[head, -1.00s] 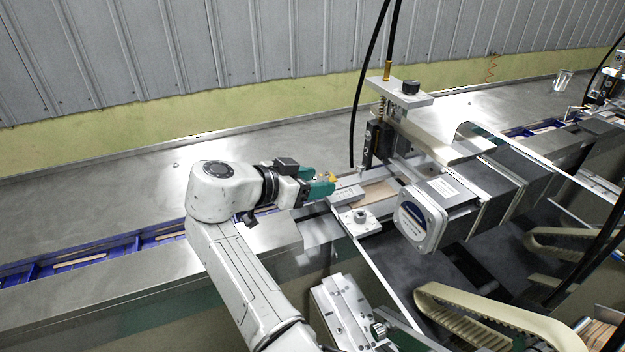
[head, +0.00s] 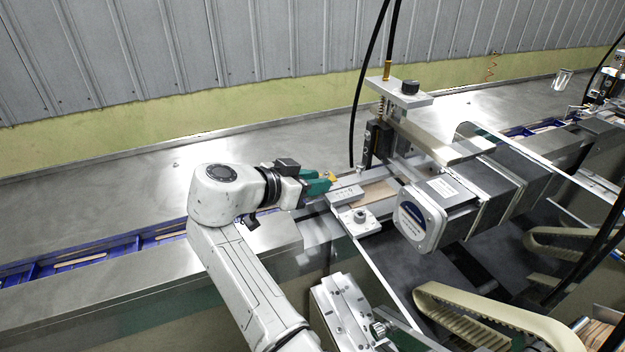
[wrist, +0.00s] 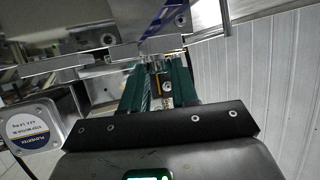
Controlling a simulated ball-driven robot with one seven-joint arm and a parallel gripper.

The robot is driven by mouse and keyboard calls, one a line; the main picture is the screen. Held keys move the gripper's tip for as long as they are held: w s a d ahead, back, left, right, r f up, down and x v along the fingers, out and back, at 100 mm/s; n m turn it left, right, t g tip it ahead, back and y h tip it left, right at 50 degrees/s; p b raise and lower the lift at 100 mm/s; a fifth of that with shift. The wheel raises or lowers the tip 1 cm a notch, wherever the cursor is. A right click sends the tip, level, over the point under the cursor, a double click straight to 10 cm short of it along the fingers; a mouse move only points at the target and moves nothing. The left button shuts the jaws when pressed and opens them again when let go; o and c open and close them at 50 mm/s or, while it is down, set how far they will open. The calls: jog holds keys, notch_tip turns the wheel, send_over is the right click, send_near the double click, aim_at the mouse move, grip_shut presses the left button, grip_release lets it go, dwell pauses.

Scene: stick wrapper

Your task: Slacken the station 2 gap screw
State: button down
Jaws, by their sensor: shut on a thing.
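My gripper (head: 329,179) has green fingers with yellow at the tips and reaches right, low over the rail beside the pressing station. In the wrist view the green fingers (wrist: 159,78) are close together on a small screw-like part (wrist: 157,68), which I take to be the gap screw. The fingers mostly cover it in the head view. The station has an upright spring and a black knob (head: 410,87) on a top plate, to the right of and above my gripper. No station number is readable.
A boxy motor (head: 424,221) with a round label juts out right of my gripper; it also shows in the wrist view (wrist: 34,128). A metal block with a bolt (head: 359,217) lies just below right. Black cables (head: 363,85) hang behind. The steel tabletop (head: 120,195) on the left is clear.

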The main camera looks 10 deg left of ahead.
jog(key=d+n+y+p, duration=0.1)
jog(key=n+y+p, duration=0.2)
jog(key=n+y, duration=0.1)
jog(key=n+t+y+p, duration=0.1)
jog(key=n+y+p, duration=0.2)
jog(key=n+y, duration=0.1)
jog(key=d+n+y+p, duration=0.1)
jog(key=n+y+p, duration=0.2)
jog(key=y, duration=0.3)
jog(key=shift+s+d+r+n+t, duration=0.15)
jog(key=shift+d+r+n+t, duration=0.2)
jog(key=shift+n, duration=0.45)
jog(key=shift+f+n+y+p, duration=0.15)
jog(key=shift+n+y+p, duration=0.25)
jog(key=shift+p, duration=0.1)
jog(key=shift+f, duration=0.1)
jog(key=c, duration=0.9)
grip_release()
jog(key=shift+o, duration=0.2)
jog(key=b+v, duration=0.1)
jog(key=v, duration=0.9)
jog(key=shift+s+d+r, duration=0.15)
jog(key=shift+d+r, duration=0.1)
jog(key=shift+d, duration=0.15)
